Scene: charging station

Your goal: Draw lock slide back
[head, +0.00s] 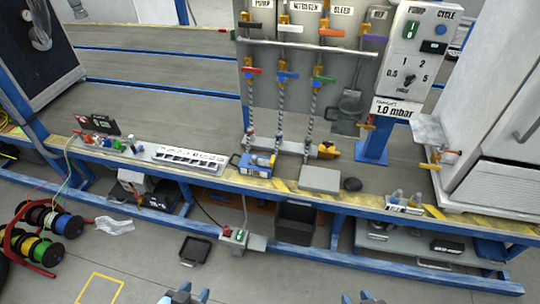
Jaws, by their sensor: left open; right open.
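I cannot pick out a lock slide for certain at this size. The charging panel (262,115) stands behind the bench, with rows of coloured valve handles and hoses hanging down. A control box (420,48) with a dial and buttons is at its right, above a "1.0 mbar" sign (393,108). My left gripper (186,296) is at the bottom edge, left of centre, open and empty. My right gripper (359,298) is at the bottom edge, right of centre, open. Both are in front of the bench and well away from the panel; only their tips show.
The long bench (270,184) with yellow-striped edge crosses the view. It bears a blue pump (257,165), a grey block (320,180) and a labelled tray (190,157). A white cabinet (497,130) stands right. Cable spools (45,230) are on the floor left. The floor before the bench is mostly clear.

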